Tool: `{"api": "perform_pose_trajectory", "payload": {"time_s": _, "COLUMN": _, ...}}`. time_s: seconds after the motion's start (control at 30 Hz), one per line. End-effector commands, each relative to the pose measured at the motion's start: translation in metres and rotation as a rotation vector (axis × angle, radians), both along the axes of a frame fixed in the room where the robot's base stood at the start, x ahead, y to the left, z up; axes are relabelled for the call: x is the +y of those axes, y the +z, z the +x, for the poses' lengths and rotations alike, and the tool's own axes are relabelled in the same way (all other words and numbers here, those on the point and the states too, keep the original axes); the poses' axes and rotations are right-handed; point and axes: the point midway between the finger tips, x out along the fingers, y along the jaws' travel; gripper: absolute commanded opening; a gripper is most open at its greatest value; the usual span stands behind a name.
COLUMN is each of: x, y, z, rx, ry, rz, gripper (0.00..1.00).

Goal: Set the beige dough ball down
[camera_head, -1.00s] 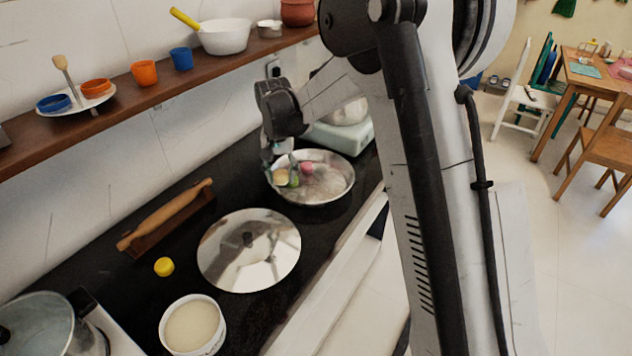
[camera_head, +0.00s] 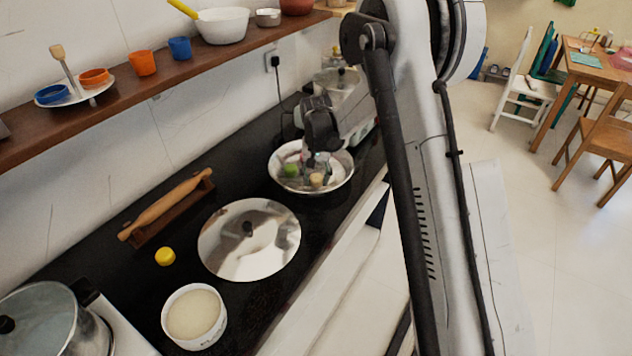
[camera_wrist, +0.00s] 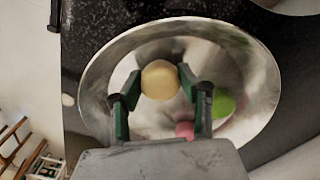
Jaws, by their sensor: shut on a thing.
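The beige dough ball (camera_wrist: 160,80) is between the two fingers of my gripper (camera_wrist: 160,92), which is shut on it. In the head view the ball (camera_head: 316,180) shows at the fingertips of my gripper (camera_head: 317,172). Both are over the steel bowl (camera_head: 338,183), inside its rim outline; I cannot tell whether the ball touches the bowl's floor. The bowl also fills much of the wrist view (camera_wrist: 110,62). A green ball (camera_wrist: 223,103) lies in the bowl right of the fingers. A pink ball (camera_wrist: 185,130) is partly hidden by my gripper.
A round metal lid (camera_head: 225,250) lies on the black counter (camera_head: 110,230) in front of the bowl. A scale (camera_head: 365,130) stands behind the bowl.

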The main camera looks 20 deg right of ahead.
Motion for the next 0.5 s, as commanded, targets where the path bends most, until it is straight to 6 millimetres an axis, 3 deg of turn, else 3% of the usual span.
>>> {"api": "perform_pose_trajectory", "payload": {"time_s": 0.1, "x": 0.0002, "y": -0.0123, "z": 0.0001, "rx": 0.000, "ry": 0.000, "rz": 0.000, "gripper": 0.15}}
{"api": "perform_pose_trajectory", "payload": {"time_s": 0.47, "x": 0.0003, "y": -0.0166, "z": 0.0000, "rx": 0.000, "ry": 0.000, "rz": 0.000, "gripper": 0.15}}
{"api": "perform_pose_trajectory", "payload": {"time_s": 0.5, "x": 0.0003, "y": -0.0169, "z": 0.0000, "rx": 0.000, "ry": 0.000, "rz": 0.000, "gripper": 0.37}}
